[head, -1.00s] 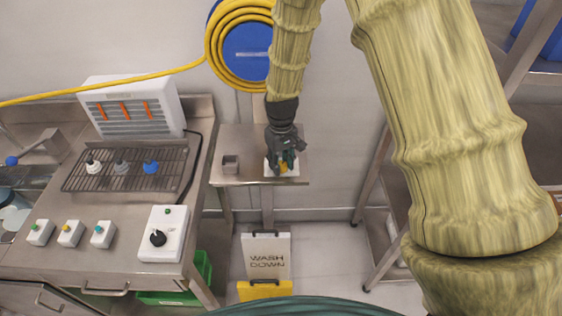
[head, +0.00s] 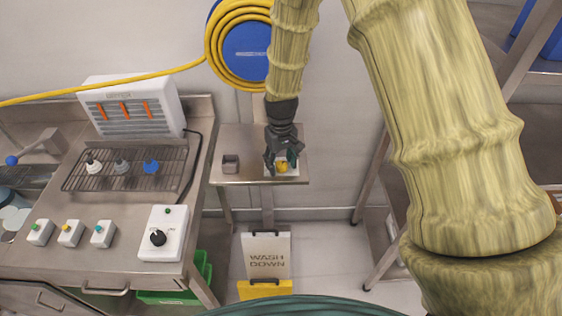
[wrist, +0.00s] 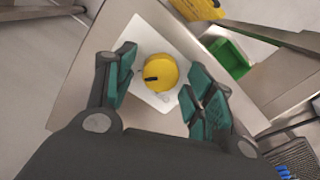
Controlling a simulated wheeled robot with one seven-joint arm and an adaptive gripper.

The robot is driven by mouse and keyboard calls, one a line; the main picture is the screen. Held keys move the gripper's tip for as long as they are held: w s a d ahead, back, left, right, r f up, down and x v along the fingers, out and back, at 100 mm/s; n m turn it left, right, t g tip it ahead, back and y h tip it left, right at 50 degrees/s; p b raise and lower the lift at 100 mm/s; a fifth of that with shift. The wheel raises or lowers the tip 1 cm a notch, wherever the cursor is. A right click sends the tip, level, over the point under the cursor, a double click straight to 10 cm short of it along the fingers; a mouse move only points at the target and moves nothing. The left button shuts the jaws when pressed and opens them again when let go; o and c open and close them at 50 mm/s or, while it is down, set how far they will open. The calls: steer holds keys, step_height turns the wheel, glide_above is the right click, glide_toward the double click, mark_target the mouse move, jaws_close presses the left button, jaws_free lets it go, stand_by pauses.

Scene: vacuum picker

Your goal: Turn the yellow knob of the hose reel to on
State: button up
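The yellow knob (head: 282,167) sits on a white plate (head: 293,171) on a small steel shelf below the hose reel (head: 245,52). In the wrist view the knob (wrist: 160,72) is round, with a black mark on its left side, on the white plate (wrist: 146,38). My gripper (head: 282,160) is over the plate with its fingers spread. In the wrist view my gripper (wrist: 161,88) is open, with one teal-padded finger on each side of the knob and a visible gap on both sides. I cannot tell the fingertips' height against the knob.
A steel bench (head: 125,215) with a white dial box (head: 163,233) and several small button boxes is at left. A wash down sign (head: 267,255) stands on the floor below. A rack is at right.

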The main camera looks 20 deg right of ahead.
mark_target(281, 163)
step_height(281, 163, up, 12)
stand_by(0.9)
stand_by(0.4)
